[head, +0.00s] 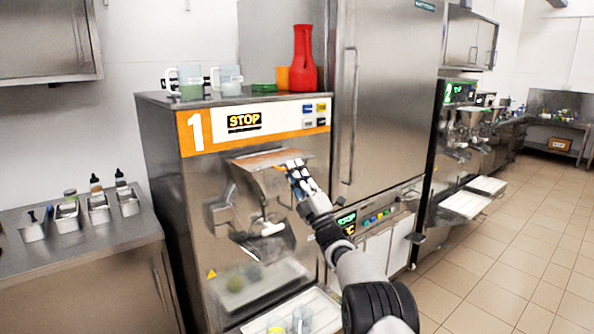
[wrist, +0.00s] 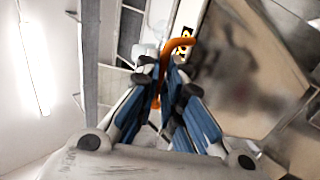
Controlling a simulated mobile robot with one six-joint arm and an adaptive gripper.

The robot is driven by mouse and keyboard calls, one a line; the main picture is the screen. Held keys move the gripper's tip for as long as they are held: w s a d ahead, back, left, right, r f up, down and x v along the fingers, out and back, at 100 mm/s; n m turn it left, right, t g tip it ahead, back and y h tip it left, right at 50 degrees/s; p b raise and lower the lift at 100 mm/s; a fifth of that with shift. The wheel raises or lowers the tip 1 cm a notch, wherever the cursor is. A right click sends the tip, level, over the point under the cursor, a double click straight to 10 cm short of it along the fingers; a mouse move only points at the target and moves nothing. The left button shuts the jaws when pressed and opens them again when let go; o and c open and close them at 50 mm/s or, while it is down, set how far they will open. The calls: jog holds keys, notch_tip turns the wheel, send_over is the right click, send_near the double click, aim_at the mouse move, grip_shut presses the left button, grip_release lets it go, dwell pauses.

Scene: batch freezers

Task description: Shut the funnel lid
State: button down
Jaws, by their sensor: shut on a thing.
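Batch freezer 1 (head: 200,200) stands in front of me in the head view, with a steel funnel on its front. The funnel lid (head: 265,160) shows as a flat piece at the top of the funnel, below the orange-and-white panel. Its exact angle is hard to tell. My gripper (head: 293,165) is at the right side of the lid and hides part of it. In the wrist view, my gripper (wrist: 162,82) is shut on a curved orange handle (wrist: 180,45), which passes between the fingertips.
A red bottle (head: 303,62) and several cups stand on top of the freezer. A tray (head: 300,315) sits low in front. A steel counter (head: 80,250) with small containers is on the left. A tall steel cabinet (head: 385,90) is on the right. Tiled floor (head: 520,260) lies open at the far right.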

jog(key=shift+w+a+f, duration=0.1)
jog(key=shift+a+f, duration=0.15)
jog(key=shift+f, duration=0.3)
jog(key=shift+w+a+f, duration=0.1)
jog(key=shift+a+f, duration=0.1)
jog(key=shift+f, duration=0.3)
jog(key=c, duration=1.7)
grip_release()
jog(key=shift+w+a+f, duration=0.1)
jog(key=shift+f, duration=0.05)
jog(key=v, duration=1.1)
jog(key=shift+s+d, duration=0.4)
jog(key=shift+d, duration=0.05)
